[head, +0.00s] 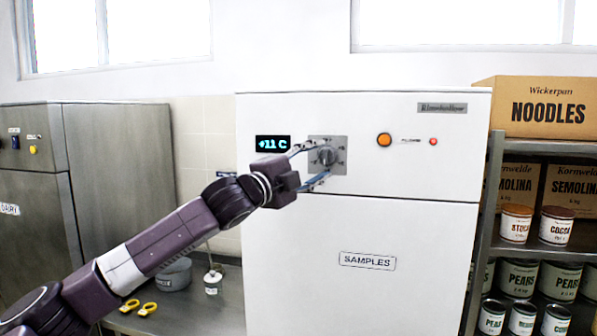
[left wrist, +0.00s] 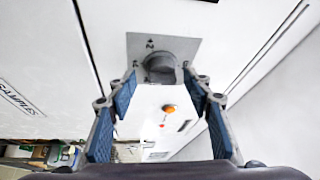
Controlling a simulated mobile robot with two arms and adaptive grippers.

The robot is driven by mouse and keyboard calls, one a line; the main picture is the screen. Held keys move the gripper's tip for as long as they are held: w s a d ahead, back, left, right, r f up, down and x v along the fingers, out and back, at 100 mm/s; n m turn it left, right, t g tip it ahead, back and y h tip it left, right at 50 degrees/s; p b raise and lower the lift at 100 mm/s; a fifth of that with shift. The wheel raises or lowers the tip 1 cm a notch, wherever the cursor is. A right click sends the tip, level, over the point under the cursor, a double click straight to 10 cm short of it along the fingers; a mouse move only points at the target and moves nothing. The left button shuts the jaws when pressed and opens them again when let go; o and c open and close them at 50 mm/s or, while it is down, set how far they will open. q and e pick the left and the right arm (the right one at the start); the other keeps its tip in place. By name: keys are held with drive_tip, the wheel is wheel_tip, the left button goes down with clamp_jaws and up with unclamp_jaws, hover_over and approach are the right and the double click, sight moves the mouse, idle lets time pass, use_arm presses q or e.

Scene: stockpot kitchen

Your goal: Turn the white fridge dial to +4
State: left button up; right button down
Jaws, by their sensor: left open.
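The white fridge (head: 360,225) stands in the middle of the head view with a "SAMPLES" label on its door. Its dark grey dial (head: 326,156) sits on a grey square plate on the upper panel. The display (head: 272,144) left of the dial reads +11 C. My left gripper (head: 311,165) is open, its fingers reaching toward the dial, one above and one below. In the left wrist view the dial (left wrist: 160,68) lies just beyond the open fingertips, between them. I cannot tell whether the fingers touch it. My right gripper is not in view.
An orange button (head: 384,140) and a small red light (head: 433,142) sit right of the dial. A steel cabinet (head: 120,190) stands at the left. A shelf with cans and a noodles box (head: 540,106) stands at the right. Yellow-handled items (head: 147,309) lie on the counter.

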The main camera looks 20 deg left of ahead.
use_arm(q)
drive_tip(key=v, duration=1)
drive_tip(key=shift+s, duration=0.15)
